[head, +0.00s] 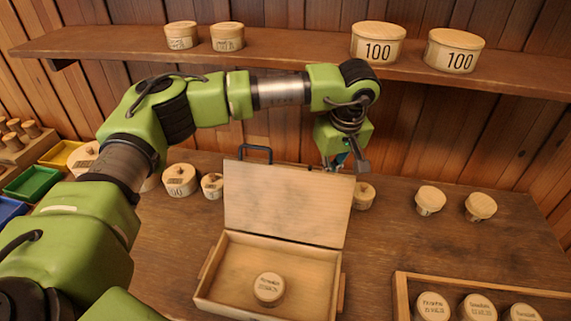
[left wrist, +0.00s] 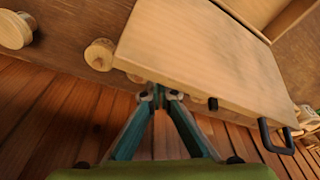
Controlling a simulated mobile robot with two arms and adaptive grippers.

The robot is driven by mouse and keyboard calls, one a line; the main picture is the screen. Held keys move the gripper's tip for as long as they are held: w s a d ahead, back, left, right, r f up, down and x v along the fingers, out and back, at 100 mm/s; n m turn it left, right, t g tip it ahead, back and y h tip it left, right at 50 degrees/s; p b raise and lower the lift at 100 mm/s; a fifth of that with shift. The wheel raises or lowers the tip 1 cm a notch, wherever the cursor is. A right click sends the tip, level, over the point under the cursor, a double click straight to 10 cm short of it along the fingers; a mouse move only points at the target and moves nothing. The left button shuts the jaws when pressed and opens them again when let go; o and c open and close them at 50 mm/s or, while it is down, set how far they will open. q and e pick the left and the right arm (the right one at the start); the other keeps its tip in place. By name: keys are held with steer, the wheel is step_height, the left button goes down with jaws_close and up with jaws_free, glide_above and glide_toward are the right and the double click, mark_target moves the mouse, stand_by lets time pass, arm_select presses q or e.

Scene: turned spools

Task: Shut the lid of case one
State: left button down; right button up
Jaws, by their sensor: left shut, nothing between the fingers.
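The wooden case (head: 332,298) stands on the bench at the centre of the head view, open towards me. Its lid (head: 285,205) is raised and stands up along the far side, and it fills much of the left wrist view (left wrist: 195,45). One round labelled spool (head: 269,289) is inside the case. My left gripper (head: 341,163) is behind the lid's upper right corner. In the left wrist view its fingers (left wrist: 160,93) are shut and empty, with their tips at the lid's edge; I cannot tell whether they touch it. My right gripper is not in view.
A dark handle (head: 256,149) sticks up behind the lid. A spool (head: 364,195) stands just right of the lid, with others along the bench. A tray of spools (head: 400,299) is at the front right. A shelf (head: 300,67) runs above.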

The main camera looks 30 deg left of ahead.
mark_target(326, 192)
arm_select(q)
steer(key=shift+s, duration=0.1)
steer(key=shift+s+d+b, duration=0.2)
steer(key=shift+s+d, duration=0.05)
steer(key=shift+s, duration=0.6)
steer(key=shift+s+d+b, duration=0.2)
steer(key=shift+s, duration=0.65)
steer(key=shift+s+d+b, duration=0.2)
steer(key=shift+s+d, duration=0.05)
steer(key=shift+s, duration=0.6)
steer(key=shift+s+d+f+b, duration=0.1)
steer(key=shift+s+d+b, duration=0.15)
steer(key=shift+s, duration=0.6)
steer(key=shift+s+d+f+b, duration=0.1)
steer(key=shift+s+d+b, duration=0.1)
steer(key=shift+s, duration=0.6)
steer(key=shift+s+d+f+b, duration=0.1)
steer(key=shift+s+d+b, duration=0.15)
steer(key=shift+s, duration=0.6)
steer(key=shift+w+r, duration=0.1)
steer(key=shift+w, duration=0.15)
steer(key=shift+a+r, duration=0.1)
steer(key=shift+r, duration=0.1)
steer(key=shift+r, duration=0.1)
steer(key=shift+r+p, duration=1.95)
steer(key=shift+r, duration=2)
